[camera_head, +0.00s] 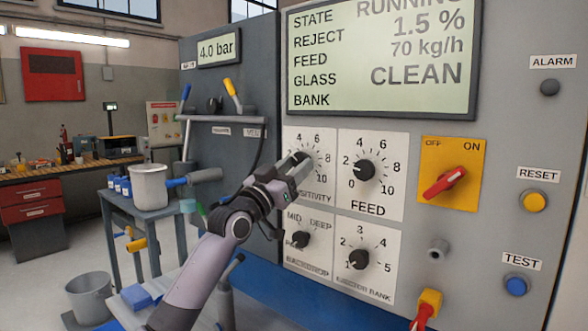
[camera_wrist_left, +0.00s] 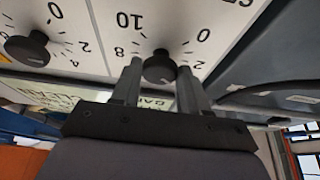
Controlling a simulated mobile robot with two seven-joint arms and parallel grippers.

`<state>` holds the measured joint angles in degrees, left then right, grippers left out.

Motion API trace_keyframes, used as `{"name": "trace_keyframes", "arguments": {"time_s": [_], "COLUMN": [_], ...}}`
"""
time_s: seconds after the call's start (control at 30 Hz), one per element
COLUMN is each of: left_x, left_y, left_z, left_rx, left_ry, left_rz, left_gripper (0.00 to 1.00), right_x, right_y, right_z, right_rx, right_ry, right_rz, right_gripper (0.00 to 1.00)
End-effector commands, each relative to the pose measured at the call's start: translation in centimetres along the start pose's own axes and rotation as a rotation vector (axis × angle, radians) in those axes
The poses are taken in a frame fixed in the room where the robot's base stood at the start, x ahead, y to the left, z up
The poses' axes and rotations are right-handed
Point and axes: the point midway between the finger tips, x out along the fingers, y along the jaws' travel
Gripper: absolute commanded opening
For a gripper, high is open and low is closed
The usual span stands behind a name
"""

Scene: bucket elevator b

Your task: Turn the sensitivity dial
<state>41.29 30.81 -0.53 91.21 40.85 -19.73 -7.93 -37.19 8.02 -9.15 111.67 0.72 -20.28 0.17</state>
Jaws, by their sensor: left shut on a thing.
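The sensitivity dial is a black knob on a white scale plate (camera_head: 325,144) at the upper left of the dial panel. In the head view my left gripper (camera_head: 298,165) covers the knob and part of its label. The wrist view shows the black knob (camera_wrist_left: 159,68) between the two fingers of my left gripper (camera_wrist_left: 160,82), upside down in that picture. The left gripper is shut on the knob. Numbers 0, 2, 8 and 10 show around it. My right gripper is not in view.
The feed dial (camera_head: 364,169) is close on the right, with the bank dial (camera_head: 358,259) and a mid/deep dial (camera_head: 299,239) below. A red switch (camera_head: 444,183) is further right. The display (camera_head: 385,60) reads RUNNING.

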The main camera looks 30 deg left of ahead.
Motion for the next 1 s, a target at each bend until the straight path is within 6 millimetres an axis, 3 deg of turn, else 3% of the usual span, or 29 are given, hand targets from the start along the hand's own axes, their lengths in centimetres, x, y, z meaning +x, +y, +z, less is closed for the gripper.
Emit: {"name": "trace_keyframes", "arguments": {"time_s": [0.47, 1.0], "left_x": [0.0, 0.2], "left_y": [-0.5, -0.8], "left_z": [-0.1, -0.6], "left_rx": [0.21, 0.518], "left_ry": [-0.004, -0.003], "left_rz": [0.082, 0.212], "left_gripper": [0.14, 0.14], "right_x": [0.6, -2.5], "right_y": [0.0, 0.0], "right_z": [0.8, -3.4], "right_rx": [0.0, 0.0], "right_ry": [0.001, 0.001], "right_rz": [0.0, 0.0], "right_gripper": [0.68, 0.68]}}
